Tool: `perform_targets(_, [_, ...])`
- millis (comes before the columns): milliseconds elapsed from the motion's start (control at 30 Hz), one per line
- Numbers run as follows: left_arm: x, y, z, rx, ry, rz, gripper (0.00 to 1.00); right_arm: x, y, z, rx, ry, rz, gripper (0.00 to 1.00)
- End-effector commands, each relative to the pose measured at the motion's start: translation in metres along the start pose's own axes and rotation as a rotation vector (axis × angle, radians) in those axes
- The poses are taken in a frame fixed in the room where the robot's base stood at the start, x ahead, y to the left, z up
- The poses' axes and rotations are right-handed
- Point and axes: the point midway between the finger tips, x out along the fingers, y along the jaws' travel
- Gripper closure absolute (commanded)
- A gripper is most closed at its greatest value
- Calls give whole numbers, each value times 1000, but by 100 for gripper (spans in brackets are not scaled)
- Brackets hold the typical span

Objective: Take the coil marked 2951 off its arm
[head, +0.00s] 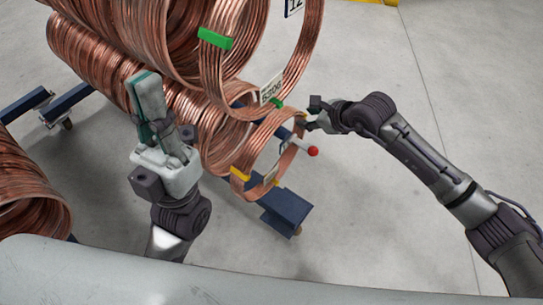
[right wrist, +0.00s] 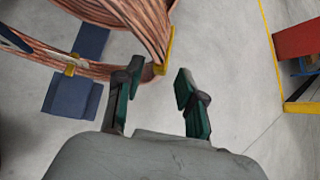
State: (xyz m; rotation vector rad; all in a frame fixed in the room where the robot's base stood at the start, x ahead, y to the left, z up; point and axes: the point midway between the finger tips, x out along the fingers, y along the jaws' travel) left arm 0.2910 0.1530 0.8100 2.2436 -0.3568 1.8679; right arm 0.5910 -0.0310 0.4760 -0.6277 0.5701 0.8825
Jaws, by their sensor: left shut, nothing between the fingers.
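The number 2951 is not readable on any coil. The front lower copper coil (head: 238,181) hangs around an arm with a red ball end (head: 313,151); its tag (head: 270,174) is too small to read. My right gripper (head: 308,115) is at this coil's upper right edge. In the right wrist view my right gripper (right wrist: 158,78) has its fingers apart, with the copper coil (right wrist: 148,28) and a yellow clip (right wrist: 164,50) just beyond and partly between the tips. My left gripper (head: 146,82) is shut and empty, pointing up in front of the coils at left.
A larger coil with a green clip (head: 214,38) hangs above, and a coil behind carries a numbered tag (head: 271,88). Another coil (head: 30,195) is at lower left. The rack's blue foot (head: 286,210) stands on the floor. Open floor (head: 400,240) lies to the right.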

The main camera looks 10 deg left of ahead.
Motion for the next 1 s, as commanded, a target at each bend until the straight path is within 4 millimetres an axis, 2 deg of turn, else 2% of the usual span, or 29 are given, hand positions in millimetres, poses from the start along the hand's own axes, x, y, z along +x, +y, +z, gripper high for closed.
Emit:
perform_targets(100, [3,0,2,5,36,11,100,23,3,-2,1,0,3,61])
perform_targets(233, [7,0,3,7,57,20,100,40,2,-1,1,-1,2,61])
perform_targets(567, [11,0,4,9,64,24,100,46,1,0,0,0,1,61])
perform_targets(800, [11,0,3,8,65,24,100,46,1,0,1,0,1,100])
perform_targets(1000, [11,0,3,8,65,24,100,46,1,0,1,0,1,100])
